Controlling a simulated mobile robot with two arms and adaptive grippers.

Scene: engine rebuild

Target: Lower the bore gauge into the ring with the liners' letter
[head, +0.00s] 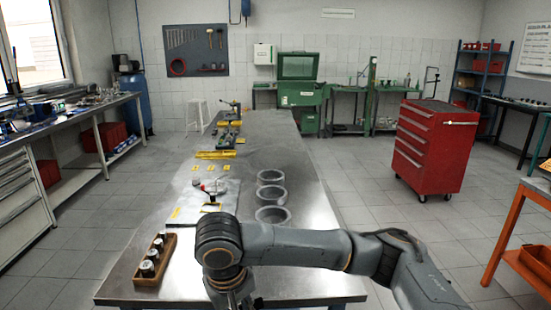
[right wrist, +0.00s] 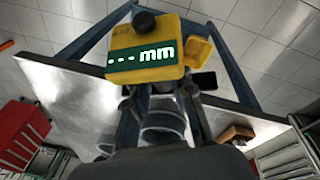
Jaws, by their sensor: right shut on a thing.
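My right gripper (head: 236,296) hangs at the near part of the steel table, partly cut off by the frame edge. In the right wrist view it is shut on the bore gauge (right wrist: 146,55), a yellow body with a black knob and a green display reading "--- mm". The gauge's lower end is hidden. A grey ring (right wrist: 162,124) shows beyond the fingers; I cannot tell if the gauge is over it. In the head view a far ring (head: 270,177), a middle ring (head: 271,195) and a near ring (head: 272,215) stand in a row. No letters are readable. My left gripper is not visible.
A wooden tray (head: 146,281) with metal cylinders (head: 148,269) lies at the table's near left. A pale sheet (head: 190,190) with small tools and yellow tags lies left of the rings. A red tool cabinet (head: 434,146) stands right of the table, with open floor between.

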